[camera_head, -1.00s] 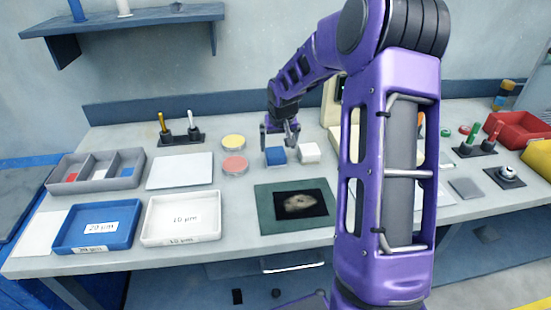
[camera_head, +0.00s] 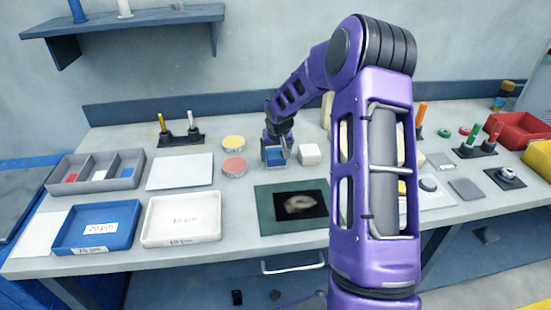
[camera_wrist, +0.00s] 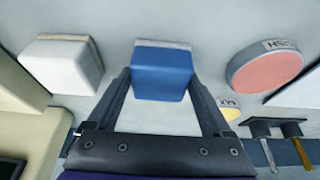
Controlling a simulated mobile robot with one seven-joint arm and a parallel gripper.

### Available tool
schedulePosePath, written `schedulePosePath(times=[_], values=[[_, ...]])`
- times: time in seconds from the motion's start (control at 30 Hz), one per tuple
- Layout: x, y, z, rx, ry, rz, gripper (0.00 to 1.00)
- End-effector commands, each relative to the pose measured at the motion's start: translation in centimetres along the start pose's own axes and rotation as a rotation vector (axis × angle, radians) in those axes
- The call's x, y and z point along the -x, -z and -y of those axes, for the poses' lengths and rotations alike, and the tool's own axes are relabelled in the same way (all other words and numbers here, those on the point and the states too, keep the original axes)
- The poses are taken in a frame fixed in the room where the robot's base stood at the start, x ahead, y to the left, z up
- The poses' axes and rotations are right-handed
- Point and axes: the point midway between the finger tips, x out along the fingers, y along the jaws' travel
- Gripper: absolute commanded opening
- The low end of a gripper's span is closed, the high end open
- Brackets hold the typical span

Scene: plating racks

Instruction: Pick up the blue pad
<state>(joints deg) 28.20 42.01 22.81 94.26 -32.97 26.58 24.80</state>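The blue pad (camera_head: 274,158) is a small blue block with a pale base, on the table to the right of the round pink-topped and yellow-topped tins. My gripper (camera_head: 275,153) is down at the pad, with one finger on each side of it. In the wrist view the blue pad (camera_wrist: 162,72) sits between the fingertips of my gripper (camera_wrist: 160,78). The fingers are apart and very close to its sides; firm contact cannot be made out. The pad appears to rest on the table.
A white block (camera_head: 309,154) stands close to the right of the pad. The pink-topped tin (camera_head: 234,167) and yellow-topped tin (camera_head: 233,142) are to the left. A green mat (camera_head: 265,208) with a dark centre lies in front. Blue (camera_head: 131,230) and white trays (camera_head: 216,226) are at front left.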

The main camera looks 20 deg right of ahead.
Motion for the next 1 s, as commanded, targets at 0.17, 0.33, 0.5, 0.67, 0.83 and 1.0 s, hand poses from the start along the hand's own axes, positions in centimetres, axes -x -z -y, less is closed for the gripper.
schedulePosePath(times=[0.17, 0.33, 0.5, 0.67, 0.83, 1.0], values=[[0.0, 0.0, 0.0, 0.000, 0.000, 0.000, 0.50], [0.0, 0.0, 0.0, 0.000, 0.000, 0.000, 0.19], [0.1, 0.0, 0.0, 0.000, 0.000, 0.000, 0.19], [1.0, 0.5, -0.1, -0.001, -0.001, -0.002, 0.19], [4.0, 1.8, -0.1, -0.002, -0.002, -0.005, 0.19], [7.1, 3.0, 0.0, -0.002, -0.001, -0.004, 0.19]])
